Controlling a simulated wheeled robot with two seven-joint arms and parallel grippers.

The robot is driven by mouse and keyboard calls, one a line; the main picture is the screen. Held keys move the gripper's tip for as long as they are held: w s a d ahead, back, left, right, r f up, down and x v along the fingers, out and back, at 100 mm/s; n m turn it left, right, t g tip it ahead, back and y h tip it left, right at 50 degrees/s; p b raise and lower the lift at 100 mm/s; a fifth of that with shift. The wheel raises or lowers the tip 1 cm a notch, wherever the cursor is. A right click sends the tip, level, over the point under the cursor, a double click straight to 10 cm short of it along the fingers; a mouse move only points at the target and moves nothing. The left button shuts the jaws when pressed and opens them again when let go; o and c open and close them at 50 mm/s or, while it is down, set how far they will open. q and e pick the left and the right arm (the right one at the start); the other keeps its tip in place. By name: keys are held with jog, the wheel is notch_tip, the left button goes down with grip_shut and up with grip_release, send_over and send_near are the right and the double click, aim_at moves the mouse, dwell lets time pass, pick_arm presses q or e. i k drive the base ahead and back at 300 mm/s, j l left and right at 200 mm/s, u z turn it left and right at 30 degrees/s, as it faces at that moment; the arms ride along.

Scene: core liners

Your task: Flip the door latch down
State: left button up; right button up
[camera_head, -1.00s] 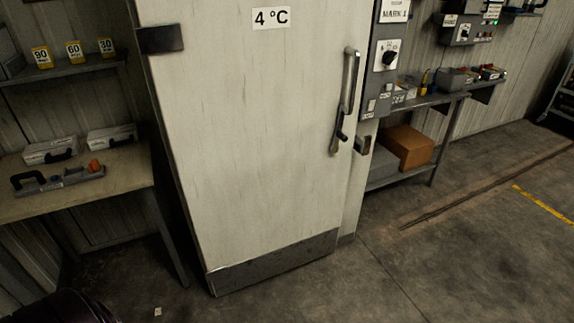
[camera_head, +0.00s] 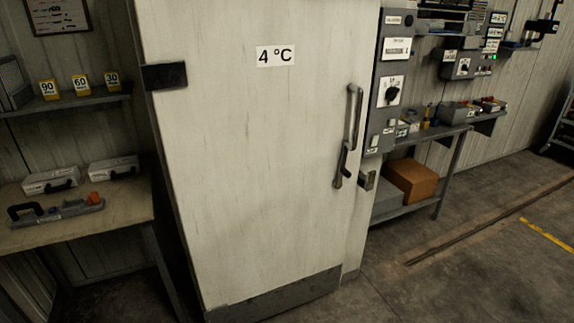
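A tall white door (camera_head: 255,170) marked 4 °C stands in the middle of the head view. A long metal handle (camera_head: 352,122) runs upright on its right side. The door latch (camera_head: 342,166) sits at the handle's lower end and hangs roughly downward along the door. A small metal catch (camera_head: 368,181) is on the frame just right of it. The door looks slightly ajar, with its right edge apart from the frame. Neither of my grippers is in view.
A bench (camera_head: 110,212) with cases stands left of the door, below a shelf (camera_head: 70,103) with yellow number markers. A grey control panel (camera_head: 387,85) is right of the door. A cardboard box (camera_head: 413,181) sits on a low shelf. The floor (camera_head: 480,265) at the right is clear.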

aim_at(342, 171)
jog(key=i+l+u, duration=0.2)
jog(key=l+u, duration=0.25)
jog(key=l, duration=0.2)
jog(key=i+l+u, duration=0.15)
jog(key=l+u, duration=0.25)
jog(key=l, duration=0.25)
jog(key=l+u, duration=0.45)
jog(key=l, duration=1.35)
jog(key=k+l+u, duration=0.1)
jog(key=l, duration=1.05)
